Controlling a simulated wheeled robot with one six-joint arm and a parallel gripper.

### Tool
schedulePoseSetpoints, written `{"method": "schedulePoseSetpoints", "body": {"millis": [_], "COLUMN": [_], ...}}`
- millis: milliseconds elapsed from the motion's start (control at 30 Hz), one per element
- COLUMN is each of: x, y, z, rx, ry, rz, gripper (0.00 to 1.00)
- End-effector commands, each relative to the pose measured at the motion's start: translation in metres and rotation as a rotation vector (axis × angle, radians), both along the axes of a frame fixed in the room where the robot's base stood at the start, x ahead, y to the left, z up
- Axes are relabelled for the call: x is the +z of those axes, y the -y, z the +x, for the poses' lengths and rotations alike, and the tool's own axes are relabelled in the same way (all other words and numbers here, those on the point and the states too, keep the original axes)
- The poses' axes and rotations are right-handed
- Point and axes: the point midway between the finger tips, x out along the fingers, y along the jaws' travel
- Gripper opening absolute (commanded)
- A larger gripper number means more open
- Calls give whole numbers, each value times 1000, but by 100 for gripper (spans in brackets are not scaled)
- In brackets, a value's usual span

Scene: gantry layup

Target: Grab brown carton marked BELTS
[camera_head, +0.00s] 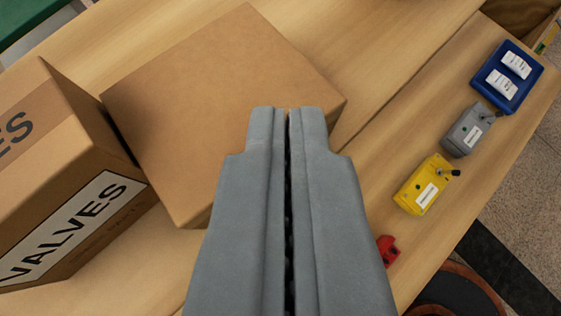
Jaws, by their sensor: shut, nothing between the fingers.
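A plain brown carton (210,90) lies ahead of my gripper in the upper middle of the view. No BELTS marking shows on the faces I can see, so I cannot tell whether it is the BELTS carton. My gripper (287,112) is shut and empty, with its fingertips over the carton's right part in the picture. The fingers hide part of the carton's near side. I cannot tell whether they touch it. A second brown carton (75,160), marked VALVES, stands close on the left.
On the wooden table's right lie a yellow device (425,187), a grey device (466,130), a blue tray (479,77) with white labelled items, and a red object (386,250). A round dark-topped item (455,295) stands beyond the edge. Bare wood (400,50) shows at upper right.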

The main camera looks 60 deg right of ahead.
Motion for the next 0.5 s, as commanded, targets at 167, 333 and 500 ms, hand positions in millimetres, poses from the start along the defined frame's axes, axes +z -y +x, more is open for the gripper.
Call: {"method": "schedulePoseSetpoints", "body": {"millis": [167,333,500], "x": [5,16,18], "y": [1,1,6], "z": [-1,-1,1], "rx": [0,1,0], "ry": [3,4,3], "rz": [-1,-1,-1], "gripper": [0,0,0]}}
